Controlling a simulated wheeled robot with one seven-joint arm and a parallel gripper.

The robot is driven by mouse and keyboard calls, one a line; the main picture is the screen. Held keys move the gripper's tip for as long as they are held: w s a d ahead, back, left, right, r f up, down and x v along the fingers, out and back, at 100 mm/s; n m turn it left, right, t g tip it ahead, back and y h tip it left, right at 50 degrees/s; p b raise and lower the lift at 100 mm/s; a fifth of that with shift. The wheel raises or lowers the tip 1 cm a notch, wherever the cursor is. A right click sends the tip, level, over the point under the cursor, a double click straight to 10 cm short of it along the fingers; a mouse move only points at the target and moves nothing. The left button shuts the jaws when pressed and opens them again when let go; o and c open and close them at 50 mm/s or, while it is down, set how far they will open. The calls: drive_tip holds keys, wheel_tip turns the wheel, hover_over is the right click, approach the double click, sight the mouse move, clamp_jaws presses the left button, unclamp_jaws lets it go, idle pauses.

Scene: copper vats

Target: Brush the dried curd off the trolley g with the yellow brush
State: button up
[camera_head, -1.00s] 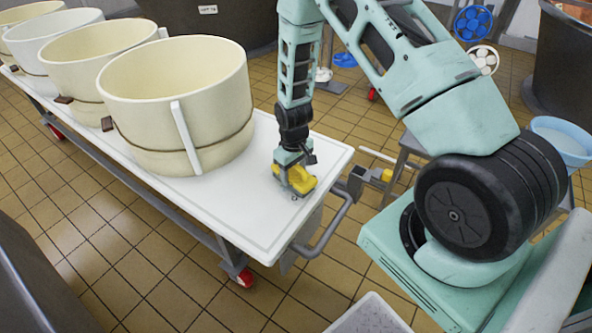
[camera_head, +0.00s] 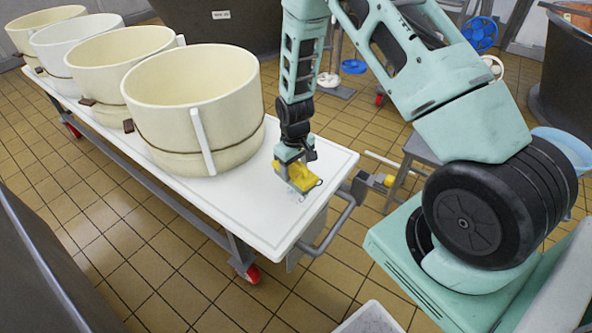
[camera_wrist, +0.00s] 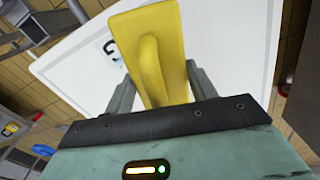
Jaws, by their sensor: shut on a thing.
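The trolley (camera_head: 338,165) has a white top, with its bare end below my arm in the head view. My gripper (camera_head: 290,165) is over this end, shut on the yellow brush (camera_head: 299,182). The wrist view shows the brush (camera_wrist: 152,45) standing out between the two fingers of my gripper (camera_wrist: 160,80). A dark letter mark (camera_wrist: 112,48), partly hidden by the brush, shows on the white top. A faint pale patch lies under the brush in the head view; I cannot tell whether it is curd or bristles, nor whether the brush touches the top.
Several cream round tubs (camera_head: 195,105) stand in a row on the trolley, the nearest just left of my gripper. A grey push handle (camera_head: 335,225) sticks out at the trolley's near end. A pale crate (camera_head: 370,320) stands at the bottom edge. Tiled floor lies around.

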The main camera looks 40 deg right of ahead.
drive_tip(key=shift+r+p, duration=0.55)
drive_tip(key=shift+r, duration=0.55)
